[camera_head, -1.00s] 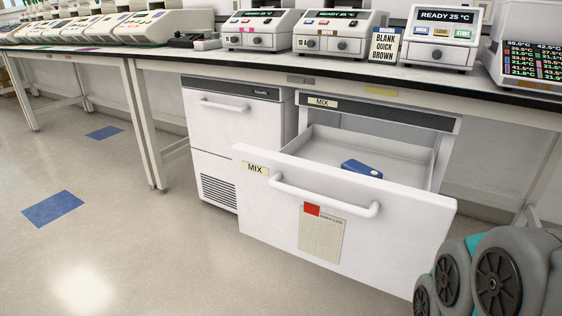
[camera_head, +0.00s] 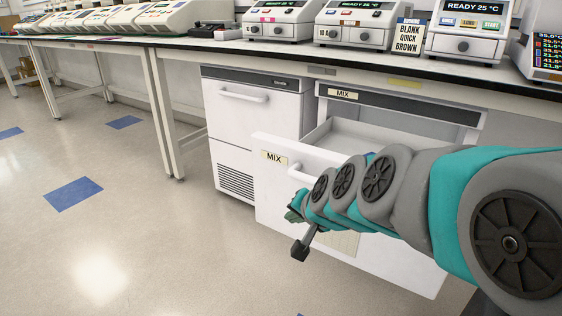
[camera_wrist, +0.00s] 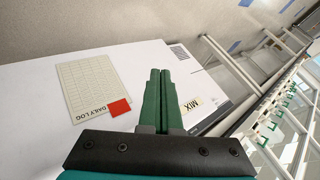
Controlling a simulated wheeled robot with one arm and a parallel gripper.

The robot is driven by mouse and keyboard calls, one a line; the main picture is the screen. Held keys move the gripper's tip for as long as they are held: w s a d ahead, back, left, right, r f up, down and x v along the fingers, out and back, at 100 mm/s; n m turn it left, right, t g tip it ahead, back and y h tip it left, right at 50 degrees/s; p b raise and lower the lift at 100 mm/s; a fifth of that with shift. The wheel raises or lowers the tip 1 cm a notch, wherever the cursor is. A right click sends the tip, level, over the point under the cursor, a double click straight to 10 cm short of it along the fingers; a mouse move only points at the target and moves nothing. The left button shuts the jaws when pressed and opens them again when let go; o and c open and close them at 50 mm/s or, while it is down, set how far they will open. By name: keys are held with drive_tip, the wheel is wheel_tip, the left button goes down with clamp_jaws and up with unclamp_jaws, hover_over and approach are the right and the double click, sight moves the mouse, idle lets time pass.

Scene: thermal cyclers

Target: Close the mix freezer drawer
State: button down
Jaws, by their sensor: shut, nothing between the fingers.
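The mix freezer drawer (camera_head: 272,195) is pulled out under the bench, with a MIX label (camera_head: 274,157) on its white front. Its bar handle (camera_head: 297,170) shows only at the left end; my arm covers the rest. My gripper (camera_head: 297,212) is shut and empty in front of the drawer front. In the wrist view my green fingers (camera_wrist: 161,78) lie together over the white drawer front (camera_wrist: 130,65), between the daily log sheet (camera_wrist: 88,90) and the MIX label (camera_wrist: 191,104). I cannot tell whether they touch it.
A closed white freezer unit (camera_head: 255,130) stands left of the drawer. The bench (camera_head: 330,66) above carries several thermal cyclers and a sign (camera_head: 407,36). Bench legs (camera_head: 160,125) stand farther left. The floor at left is clear.

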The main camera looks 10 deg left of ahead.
sight(281, 157)
drive_tip(key=w+a+r+m+t+h+b, duration=0.1)
drive_tip(key=w+a+r+m+t+h, duration=0.15)
drive_tip(key=w+a+m+t, duration=0.45)
drive_tip(key=w+a+r+m+t+h+b, duration=0.1)
drive_tip(key=w+a+r+m+t+h, duration=0.15)
drive_tip(key=w+a+m, duration=0.4)
drive_tip(key=s+f+m+h, duration=0.3)
drive_tip(key=s+m+h, duration=0.3)
drive_tip(key=s+h, duration=0.15)
drive_tip(key=shift+n+t+y, duration=0.25)
drive_tip(key=shift+y, duration=0.1)
drive_tip(key=x, duration=1.3)
drive_tip(key=shift+s+d+p, duration=0.1)
drive_tip(key=shift+p, duration=0.3)
